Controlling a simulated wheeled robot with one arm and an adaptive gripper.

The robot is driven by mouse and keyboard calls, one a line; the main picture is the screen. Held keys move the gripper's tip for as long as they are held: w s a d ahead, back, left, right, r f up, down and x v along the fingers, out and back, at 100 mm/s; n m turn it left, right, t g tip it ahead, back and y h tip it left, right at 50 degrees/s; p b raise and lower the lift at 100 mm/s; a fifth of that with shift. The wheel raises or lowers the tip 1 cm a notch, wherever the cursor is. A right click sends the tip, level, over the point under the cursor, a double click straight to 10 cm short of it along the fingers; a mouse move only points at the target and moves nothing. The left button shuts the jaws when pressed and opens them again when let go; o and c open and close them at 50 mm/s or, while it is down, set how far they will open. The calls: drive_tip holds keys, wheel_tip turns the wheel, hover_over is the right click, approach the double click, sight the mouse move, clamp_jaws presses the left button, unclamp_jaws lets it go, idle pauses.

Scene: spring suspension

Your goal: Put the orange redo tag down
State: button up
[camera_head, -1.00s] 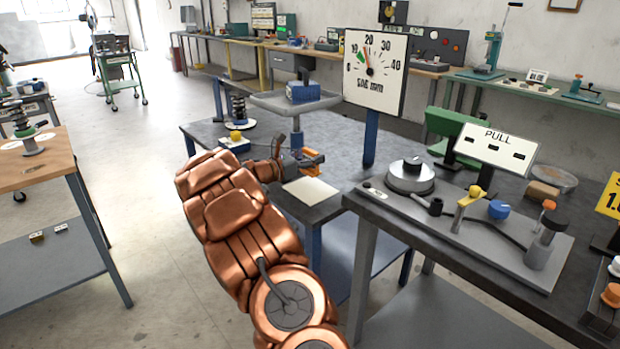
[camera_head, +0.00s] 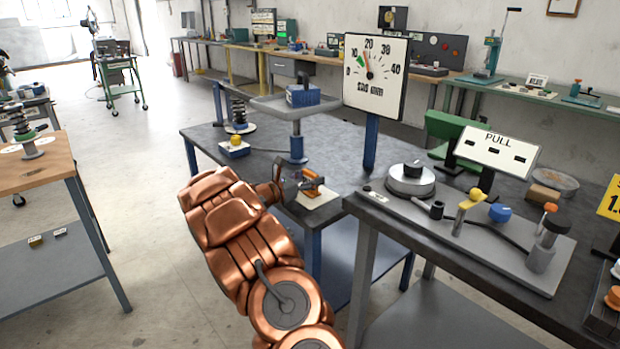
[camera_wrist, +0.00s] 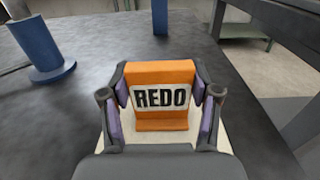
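The orange redo tag (camera_wrist: 160,73) stands upright between the fingers of my gripper (camera_wrist: 161,94), its white REDO label facing the wrist camera. The finger pads meet its left and right edges, so my gripper appears shut on it. The tag also shows in the head view (camera_head: 313,181), at the end of my copper arm. It is at or just above a pale card (camera_head: 326,197) near the table's front corner. I cannot tell whether its base touches the card.
A blue post (camera_head: 297,150) carries a grey tray behind my gripper. A yellow-knobbed box (camera_head: 234,148) and a spring (camera_head: 238,110) stand left of it. A dial gauge (camera_head: 375,73) rises behind. A control bench (camera_head: 470,225) lies close on the right.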

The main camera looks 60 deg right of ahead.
drive_tip(key=o, duration=0.4)
drive_tip(key=shift+r, duration=0.2)
drive_tip(key=v, duration=1.2)
